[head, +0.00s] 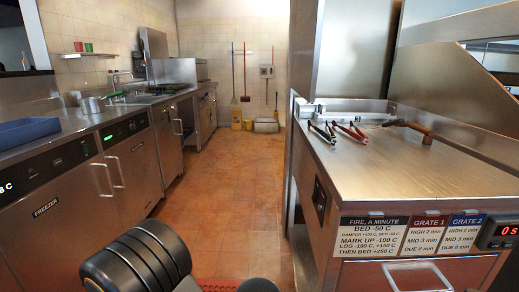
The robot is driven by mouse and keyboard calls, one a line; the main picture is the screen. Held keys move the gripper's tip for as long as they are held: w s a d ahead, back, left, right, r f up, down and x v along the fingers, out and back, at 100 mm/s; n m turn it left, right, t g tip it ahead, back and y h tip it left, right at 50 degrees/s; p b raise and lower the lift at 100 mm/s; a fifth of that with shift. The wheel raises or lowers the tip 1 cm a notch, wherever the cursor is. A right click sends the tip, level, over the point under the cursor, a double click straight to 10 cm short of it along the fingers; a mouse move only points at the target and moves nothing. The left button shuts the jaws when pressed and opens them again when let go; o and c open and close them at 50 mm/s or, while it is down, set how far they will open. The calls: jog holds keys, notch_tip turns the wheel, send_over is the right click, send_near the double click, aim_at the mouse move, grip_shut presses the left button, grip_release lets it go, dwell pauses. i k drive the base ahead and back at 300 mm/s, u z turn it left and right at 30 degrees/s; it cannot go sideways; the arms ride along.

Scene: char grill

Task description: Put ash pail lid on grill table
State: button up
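A steel-topped table (440,185) stands on the right, with its top surface in plain view. I cannot tell from this view whether it is the grill table. I cannot make out an ash pail or its lid anywhere in the head view. My gripper is out of view; a dark rounded part, probably my arm, shows at the bottom left.
Black-handled tongs (323,132), red-handled tongs (350,132) and a wooden-handled tool (409,127) lie at the table's back. Its front is clear. A counter (75,130) with a blue tray (28,132) runs along the left. The tiled floor (228,200) between is free.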

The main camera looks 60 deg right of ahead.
aim_at(424, 173)
jog(key=u, duration=0.7)
jog(key=k, duration=1.4)
jog(key=z, duration=0.15)
